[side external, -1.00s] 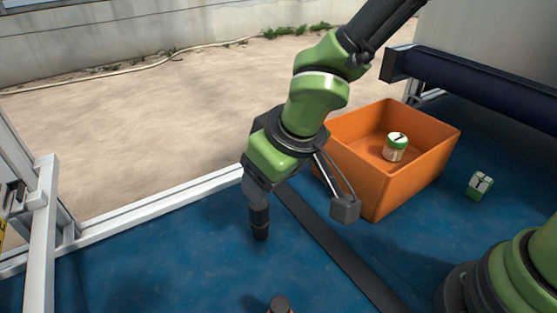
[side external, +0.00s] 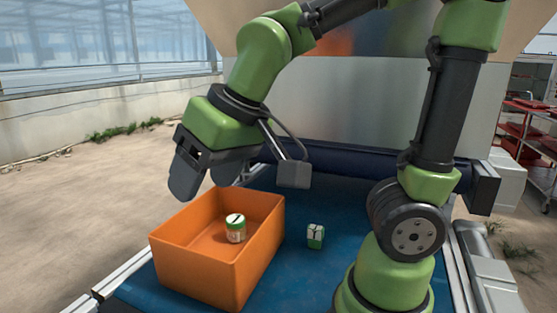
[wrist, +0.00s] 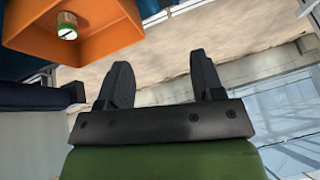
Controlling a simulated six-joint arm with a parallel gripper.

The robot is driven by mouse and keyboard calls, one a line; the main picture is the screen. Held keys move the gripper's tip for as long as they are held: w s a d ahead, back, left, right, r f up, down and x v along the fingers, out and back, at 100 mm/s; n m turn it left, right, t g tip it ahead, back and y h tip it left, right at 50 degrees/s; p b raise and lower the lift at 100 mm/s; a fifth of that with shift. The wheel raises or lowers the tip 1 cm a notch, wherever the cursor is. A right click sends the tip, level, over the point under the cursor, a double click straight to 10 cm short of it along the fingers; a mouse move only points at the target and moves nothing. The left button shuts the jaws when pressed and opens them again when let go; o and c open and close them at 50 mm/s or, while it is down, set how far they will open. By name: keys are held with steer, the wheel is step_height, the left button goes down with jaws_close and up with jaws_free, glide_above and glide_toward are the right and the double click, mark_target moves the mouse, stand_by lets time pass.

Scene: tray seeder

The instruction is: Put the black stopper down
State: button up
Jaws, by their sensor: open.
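My gripper (side external: 203,188) is open and raised beyond the far left side of the orange crate in the side view, with nothing between its fingers. In the wrist view its two dark fingers (wrist: 162,75) stand wide apart with only sandy ground and wall behind them. The black stopper does not show in either view now.
The orange crate (side external: 196,267) stands on the blue belt (side external: 290,280) with a green-lidded jar (side external: 236,230) inside. A green and white cube (side external: 316,236) sits to its right. The crate also shows at the top left of the wrist view (wrist: 115,45).

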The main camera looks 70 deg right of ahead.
steer(key=s+d+r+m+t, duration=0.1)
steer(key=s+d+r+m, duration=0.1)
steer(key=s, duration=0.6)
steer(key=shift+s+d+t+y, duration=0.3)
steer(key=shift+d, duration=0.3)
stand_by(0.3)
